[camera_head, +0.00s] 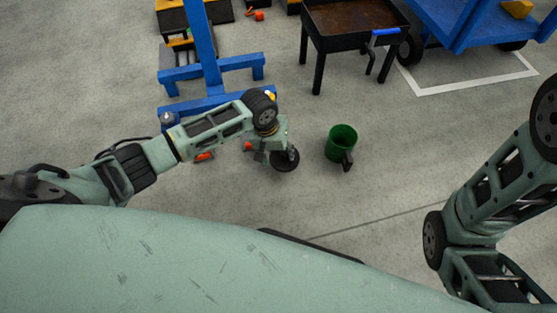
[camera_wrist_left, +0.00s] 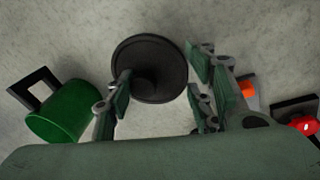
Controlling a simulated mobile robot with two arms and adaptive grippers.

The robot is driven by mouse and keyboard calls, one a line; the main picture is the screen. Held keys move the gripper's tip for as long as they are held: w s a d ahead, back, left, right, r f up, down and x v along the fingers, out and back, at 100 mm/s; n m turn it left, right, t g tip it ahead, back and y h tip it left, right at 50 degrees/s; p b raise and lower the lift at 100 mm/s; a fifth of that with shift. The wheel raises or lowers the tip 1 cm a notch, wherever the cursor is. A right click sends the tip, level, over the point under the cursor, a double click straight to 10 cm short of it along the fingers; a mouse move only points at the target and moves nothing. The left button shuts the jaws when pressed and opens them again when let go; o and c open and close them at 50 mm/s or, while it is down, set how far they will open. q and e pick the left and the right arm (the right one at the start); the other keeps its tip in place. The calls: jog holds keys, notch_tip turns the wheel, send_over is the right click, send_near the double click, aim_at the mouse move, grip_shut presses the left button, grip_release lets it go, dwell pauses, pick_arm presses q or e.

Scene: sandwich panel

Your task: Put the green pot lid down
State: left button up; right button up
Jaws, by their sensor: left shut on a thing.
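The pot lid is a dark round disc in the head view (camera_head: 287,160), and it also shows in the left wrist view (camera_wrist_left: 150,58). My left gripper (camera_head: 273,151) is shut on the lid. In the left wrist view my fingers (camera_wrist_left: 160,97) stand either side of its near part; the exact contact is hard to see. The gap under the lid cannot be judged. The green pot (camera_head: 341,139) stands on the floor to the right of the lid, with a dark handle; it also shows in the left wrist view (camera_wrist_left: 62,112). My right gripper is out of view.
A blue frame (camera_head: 210,72) stands behind my left arm. Small orange-red items (camera_head: 205,156) lie by that arm. A dark metal table (camera_head: 350,22) and a blue cart (camera_head: 480,22) stand at the back. Grey floor is clear around the pot.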

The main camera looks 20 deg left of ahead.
aim_at(277, 158)
pick_arm(q)
jog(key=x, duration=0.1)
jog(key=b+x, duration=0.2)
jog(key=shift+s+a+f, duration=0.2)
jog(key=shift+a, duration=0.05)
jog(key=shift+r, duration=0.15)
jog(key=shift+f, duration=0.6)
jog(key=o, duration=0.9)
jog(key=shift+f, duration=0.1)
jog(key=shift+o, duration=0.2)
